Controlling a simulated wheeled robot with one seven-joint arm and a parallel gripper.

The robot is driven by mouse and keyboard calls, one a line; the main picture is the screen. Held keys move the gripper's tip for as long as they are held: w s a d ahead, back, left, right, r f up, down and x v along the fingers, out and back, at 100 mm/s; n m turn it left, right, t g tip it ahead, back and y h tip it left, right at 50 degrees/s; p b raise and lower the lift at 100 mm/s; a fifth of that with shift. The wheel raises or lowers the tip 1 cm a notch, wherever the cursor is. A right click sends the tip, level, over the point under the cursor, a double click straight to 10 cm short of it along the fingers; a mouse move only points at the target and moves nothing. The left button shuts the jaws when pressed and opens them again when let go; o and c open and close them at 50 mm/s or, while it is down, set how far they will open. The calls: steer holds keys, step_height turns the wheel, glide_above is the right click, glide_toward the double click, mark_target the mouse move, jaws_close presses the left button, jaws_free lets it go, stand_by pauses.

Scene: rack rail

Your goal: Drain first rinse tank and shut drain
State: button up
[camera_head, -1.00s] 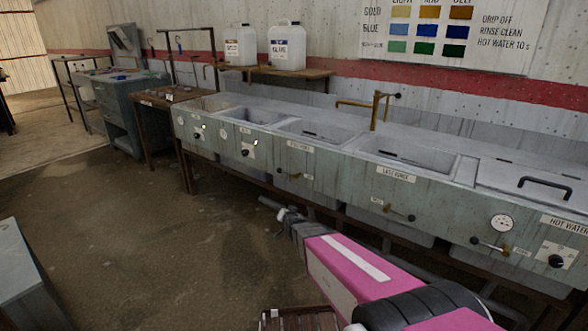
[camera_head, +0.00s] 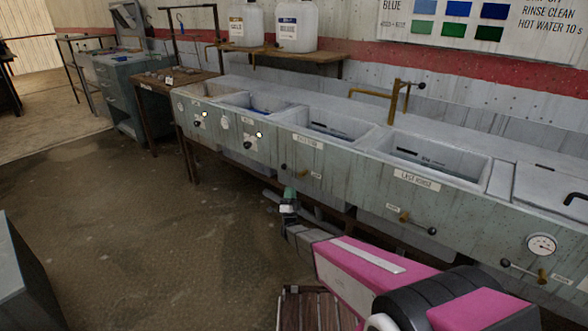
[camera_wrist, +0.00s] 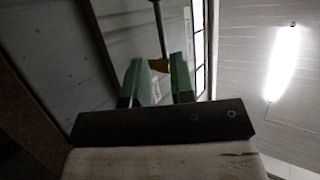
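The first rinse tank (camera_head: 336,122) is the middle basin in the row, with a label (camera_head: 308,141) on its front; its water level is too unclear to tell. Below the label, its drain lever (camera_head: 285,167) has a dark knob and a brass fitting. My gripper (camera_head: 288,197), with green fingers, is just below and in front of that lever in the head view. In the wrist view my gripper (camera_wrist: 156,72) has its fingers apart. A rod with a brass piece (camera_wrist: 160,65) shows between the fingertips; whether they touch it is unclear.
The last rinse tank (camera_head: 435,158) is to the right with its own drain lever (camera_head: 410,220). A brass tap (camera_head: 393,97) rises behind the tanks. A slatted wooden thing (camera_head: 312,308) is on the floor below my arm. A grey cabinet (camera_head: 28,270) is at left; the floor between is open.

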mark_target(290, 169)
steer(key=x, duration=1)
steer(key=shift+w+r, duration=0.15)
steer(key=shift+r, duration=0.05)
steer(key=shift+c, duration=0.4)
jaws_close()
